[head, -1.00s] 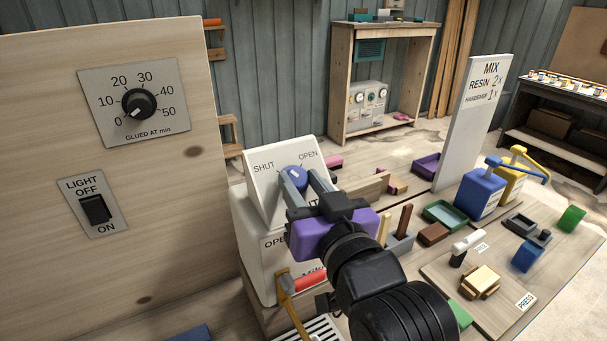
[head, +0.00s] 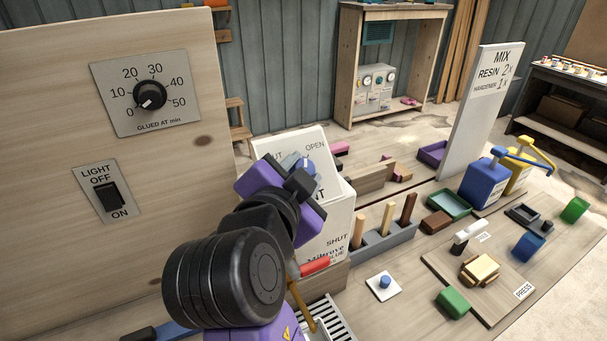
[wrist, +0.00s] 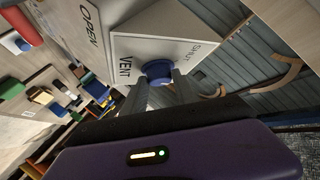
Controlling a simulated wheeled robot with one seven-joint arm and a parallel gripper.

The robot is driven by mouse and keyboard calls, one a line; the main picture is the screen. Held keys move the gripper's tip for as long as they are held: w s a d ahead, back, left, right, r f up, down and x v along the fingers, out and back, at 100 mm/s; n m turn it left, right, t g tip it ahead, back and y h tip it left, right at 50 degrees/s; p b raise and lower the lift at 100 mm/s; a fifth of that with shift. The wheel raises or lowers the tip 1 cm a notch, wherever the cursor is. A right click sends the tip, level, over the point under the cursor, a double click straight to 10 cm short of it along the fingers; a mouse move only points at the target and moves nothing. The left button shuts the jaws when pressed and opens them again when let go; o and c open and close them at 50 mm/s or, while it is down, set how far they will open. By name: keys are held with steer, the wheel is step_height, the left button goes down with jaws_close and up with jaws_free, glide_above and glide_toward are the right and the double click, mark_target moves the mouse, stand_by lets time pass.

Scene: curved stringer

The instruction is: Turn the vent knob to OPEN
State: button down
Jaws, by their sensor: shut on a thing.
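The blue vent knob (head: 308,164) sits on the sloped upper face of a white box (head: 333,188) with SHUT and OPEN labels. My gripper (head: 300,163) is shut on the knob, with its purple body tilted to the lower left. A small pale mark shows on the knob, but which label it points to is hard to tell. OPEN is readable above the knob; SHUT is partly covered by my gripper. In the wrist view the two fingers (wrist: 160,88) stand on either side of the blue knob (wrist: 158,70), below the VENT lettering.
A lever with a red grip (head: 314,265) is on the box's lower front, close under my arm. A wooden panel with a timer dial (head: 150,95) and light switch (head: 108,196) stands at left. A grey holder with upright sticks (head: 384,243) is at right.

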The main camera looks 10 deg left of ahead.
steer(key=m+g+h, duration=0.1)
steer(key=m, duration=0.1)
steer(key=m+g+h, duration=0.1)
steer(key=m+g, duration=0.1)
steer(key=m, duration=0.1)
steer(key=shift+w+a+r+h+b, duration=0.15)
steer(key=shift+a+r+h+b, duration=0.05)
steer(key=shift+h+b, duration=0.1)
steer(key=shift+m+g, duration=0.3)
steer(key=c, duration=1)
jaws_free()
steer(key=b+v, duration=0.1)
steer(key=v, duration=0.6)
steer(key=shift+s+r+b, duration=0.2)
steer(key=shift+s+b, duration=0.1)
steer(key=shift+b, duration=0.05)
steer(key=shift+a, duration=0.1)
